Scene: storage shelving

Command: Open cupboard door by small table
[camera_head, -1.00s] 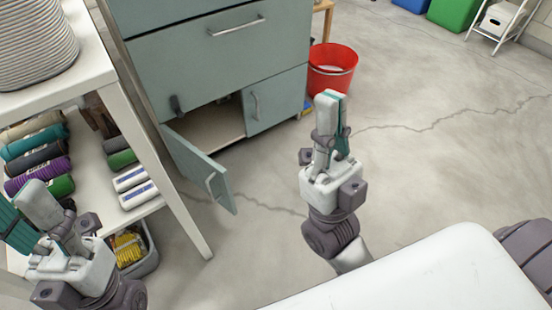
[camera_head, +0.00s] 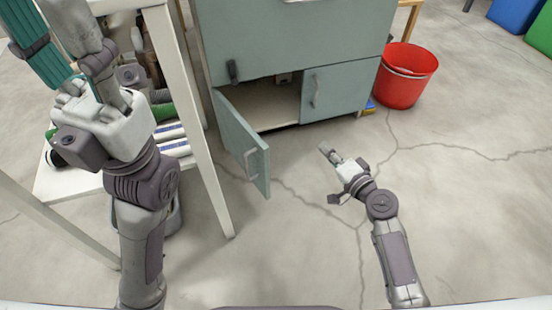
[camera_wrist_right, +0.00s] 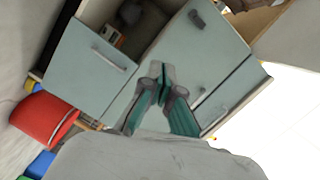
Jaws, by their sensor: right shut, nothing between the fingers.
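The grey-green cupboard (camera_head: 300,35) stands at the back centre. Its lower left door (camera_head: 240,140) is swung well open, with a bar handle on its face, and shows a pale shelf inside. The lower right door (camera_head: 336,90) is closed. My right gripper (camera_head: 326,149) is shut and empty, on the right of the open door and apart from it. In the right wrist view its fingertips (camera_wrist_right: 158,72) show in front of the cupboard front (camera_wrist_right: 185,70). My left gripper (camera_head: 60,50) is raised at upper left, fingers apart, beside the white table (camera_head: 205,160).
A red bucket (camera_head: 407,78) stands right of the cupboard, also seen in the right wrist view (camera_wrist_right: 45,118). Rolled items (camera_head: 172,140) lie on the white table's lower shelf. Blue and green bins (camera_head: 515,12) are at far right.

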